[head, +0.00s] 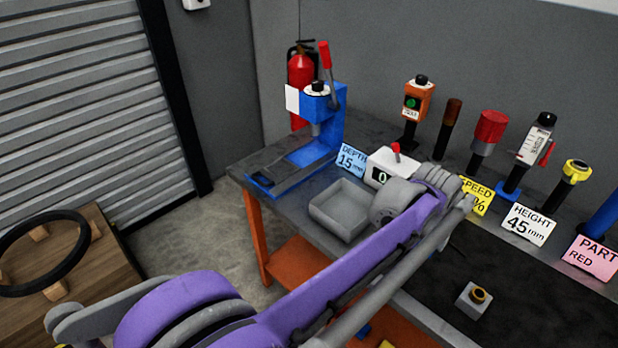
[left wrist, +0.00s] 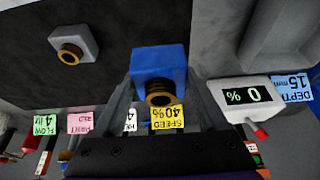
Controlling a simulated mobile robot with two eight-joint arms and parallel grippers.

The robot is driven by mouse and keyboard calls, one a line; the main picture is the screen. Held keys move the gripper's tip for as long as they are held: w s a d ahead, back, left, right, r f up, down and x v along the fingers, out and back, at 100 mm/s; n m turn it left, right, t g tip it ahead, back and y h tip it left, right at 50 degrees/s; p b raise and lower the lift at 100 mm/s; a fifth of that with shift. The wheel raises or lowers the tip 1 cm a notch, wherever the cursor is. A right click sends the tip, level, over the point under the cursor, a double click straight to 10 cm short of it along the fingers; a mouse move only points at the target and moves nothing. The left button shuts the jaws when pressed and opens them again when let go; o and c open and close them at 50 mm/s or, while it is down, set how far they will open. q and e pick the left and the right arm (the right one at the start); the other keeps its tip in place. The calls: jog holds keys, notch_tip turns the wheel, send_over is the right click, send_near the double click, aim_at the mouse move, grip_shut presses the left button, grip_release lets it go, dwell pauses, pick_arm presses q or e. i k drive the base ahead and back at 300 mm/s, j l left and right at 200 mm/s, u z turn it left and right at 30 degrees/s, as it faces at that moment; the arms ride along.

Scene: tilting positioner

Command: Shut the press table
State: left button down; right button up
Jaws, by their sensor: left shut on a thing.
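The blue press (head: 325,115) with a red-tipped lever stands at the far left end of the bench in the head view. Its low table (head: 290,172) reaches out toward the bench's left edge, with a dark piece at its front end. My left arm crosses the head view from lower left, and its gripper is hidden there behind the wrist. In the left wrist view my left gripper (left wrist: 158,100) is shut on a blue block (left wrist: 160,62) with a brass ring. My right gripper is in neither view.
A grey tray (head: 341,209) lies between press and arm. The white readout box (head: 393,166) shows 0. A grey block with a brass ring (head: 473,299) sits on the dark mat. Label cards and several upright tools line the back. A wooden table (head: 85,270) with a black ring stands left.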

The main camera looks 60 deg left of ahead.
aim_at(281, 169)
jog(key=k+j, duration=0.1)
jog(key=j, duration=0.55)
jog(key=k+j, duration=0.1)
jog(key=j, duration=0.55)
jog(key=k+j, duration=0.1)
jog(key=j, duration=0.55)
jog(key=k+j, duration=0.1)
jog(key=j, duration=0.55)
